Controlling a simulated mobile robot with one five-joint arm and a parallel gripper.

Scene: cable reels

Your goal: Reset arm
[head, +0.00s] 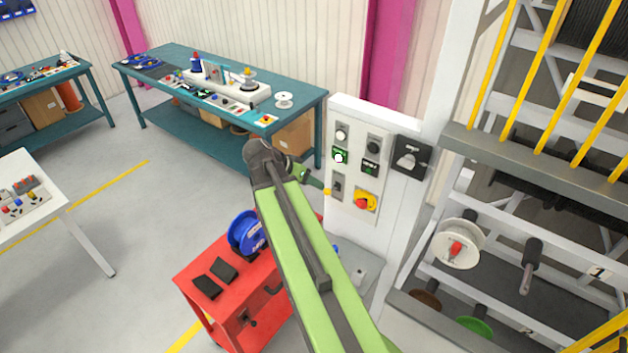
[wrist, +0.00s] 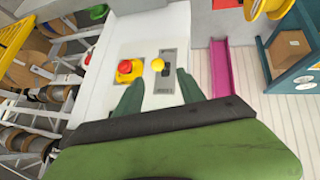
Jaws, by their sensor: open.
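My arm reaches out over the red cart, and my gripper (head: 318,184) is in front of the white control panel (head: 352,222). In the wrist view my gripper (wrist: 157,88) is open, with two dark green fingers apart and nothing held between them. I cannot tell whether a finger touches the panel.
A red cart (head: 225,305) with a blue reel (head: 246,232) stands below my arm. A teal workbench (head: 160,62) is behind. A rack with yellow bars and a white reel (head: 457,245) is at the right. Floor at the left is open, beside a white table (head: 58,205).

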